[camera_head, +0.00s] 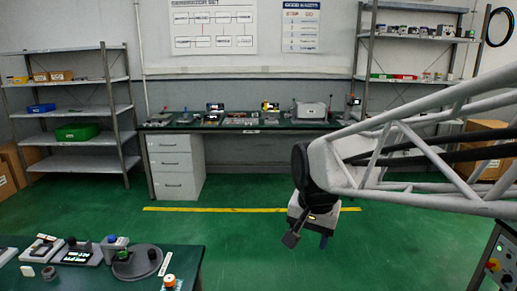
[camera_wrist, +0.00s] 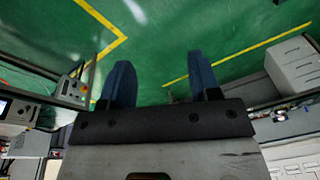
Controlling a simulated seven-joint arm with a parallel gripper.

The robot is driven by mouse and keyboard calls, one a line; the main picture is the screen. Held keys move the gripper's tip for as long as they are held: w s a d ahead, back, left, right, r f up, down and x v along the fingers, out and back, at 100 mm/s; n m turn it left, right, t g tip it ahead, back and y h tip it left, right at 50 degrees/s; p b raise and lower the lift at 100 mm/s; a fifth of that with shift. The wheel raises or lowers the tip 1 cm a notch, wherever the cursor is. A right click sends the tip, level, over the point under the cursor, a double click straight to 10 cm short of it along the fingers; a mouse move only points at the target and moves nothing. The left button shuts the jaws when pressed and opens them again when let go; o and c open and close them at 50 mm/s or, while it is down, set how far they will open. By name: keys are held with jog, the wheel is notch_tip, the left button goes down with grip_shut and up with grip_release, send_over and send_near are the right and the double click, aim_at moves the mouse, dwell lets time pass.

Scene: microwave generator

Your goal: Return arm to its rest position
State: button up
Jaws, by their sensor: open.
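My gripper (camera_wrist: 164,92) shows in the wrist view with its two dark blue fingers spread apart and nothing between them. Behind the fingers in that view is the green floor with yellow lines. In the head view my gripper (camera_head: 308,239) hangs at the end of my arm, which reaches in from the right. It is over the open green floor, clear of the benches. Its fingers are small and partly hidden in the head view.
A green-topped table (camera_head: 205,262) with several small devices is at the lower left. A workbench (camera_head: 260,124) with instruments stands at the back wall, with a white drawer cabinet (camera_head: 176,166). Shelves (camera_head: 75,106) stand at the left. A control box (camera_head: 497,262) is at the lower right.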

jog(key=s+d+f+n, duration=0.1)
jog(key=s+d+n, duration=0.1)
jog(key=s+d, duration=0.2)
jog(key=s+d+f+n, duration=0.2)
jog(key=s+d, duration=0.1)
jog(key=s, duration=0.8)
jog(key=shift+s+d+t, duration=0.25)
jog(key=shift+d+t, duration=0.05)
jog(key=shift+d, duration=0.05)
jog(key=shift+c, duration=0.2)
dwell(1.0)
